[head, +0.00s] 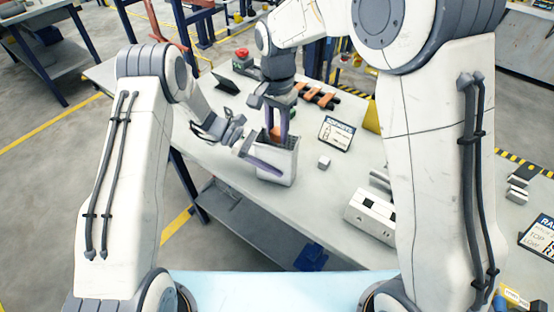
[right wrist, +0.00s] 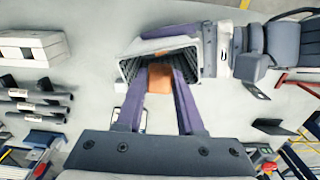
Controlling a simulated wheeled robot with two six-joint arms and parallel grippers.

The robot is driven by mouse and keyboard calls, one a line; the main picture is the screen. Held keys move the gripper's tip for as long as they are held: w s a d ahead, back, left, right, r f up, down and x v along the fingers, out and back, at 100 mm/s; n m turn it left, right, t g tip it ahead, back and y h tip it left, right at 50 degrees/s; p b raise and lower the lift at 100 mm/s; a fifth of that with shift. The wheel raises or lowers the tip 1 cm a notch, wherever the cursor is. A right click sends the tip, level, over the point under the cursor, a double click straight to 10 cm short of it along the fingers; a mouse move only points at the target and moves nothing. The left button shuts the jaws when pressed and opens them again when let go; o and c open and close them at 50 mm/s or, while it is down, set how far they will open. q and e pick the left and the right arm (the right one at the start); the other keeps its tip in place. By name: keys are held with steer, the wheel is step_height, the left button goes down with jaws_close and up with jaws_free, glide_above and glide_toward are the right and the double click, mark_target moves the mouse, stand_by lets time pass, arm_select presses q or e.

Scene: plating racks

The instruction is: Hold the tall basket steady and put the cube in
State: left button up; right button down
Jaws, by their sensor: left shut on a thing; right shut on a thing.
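The tall basket (head: 281,176) is a light grey box with an open top and dark ribbed inner walls, standing on the table. My left gripper (head: 265,158) is shut on its near left wall; one purple finger lies along the outside. In the right wrist view the basket (right wrist: 128,70) shows its mouth, with my left gripper (right wrist: 208,48) at its right side. The orange cube (head: 275,133) is between the fingers of my right gripper (head: 277,137), which points down at the basket's mouth. The right wrist view shows the cube (right wrist: 160,78) gripped on both sides, at the opening.
A small grey block (head: 324,162) and a sign card (head: 337,133) stand to the right of the basket. A white block with holes (head: 371,216) lies nearer on the right. Orange-and-black pieces (head: 316,97) and a red button (head: 241,54) are behind.

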mark_target(277, 141)
steer(key=shift+f, duration=1.95)
steer(key=shift+c, duration=2.2)
jaws_free()
step_height(277, 141, up, 12)
steer(key=shift+r, duration=0.1)
arm_select(q)
steer(key=o, duration=1.5)
steer(key=shift+a, duration=0.1)
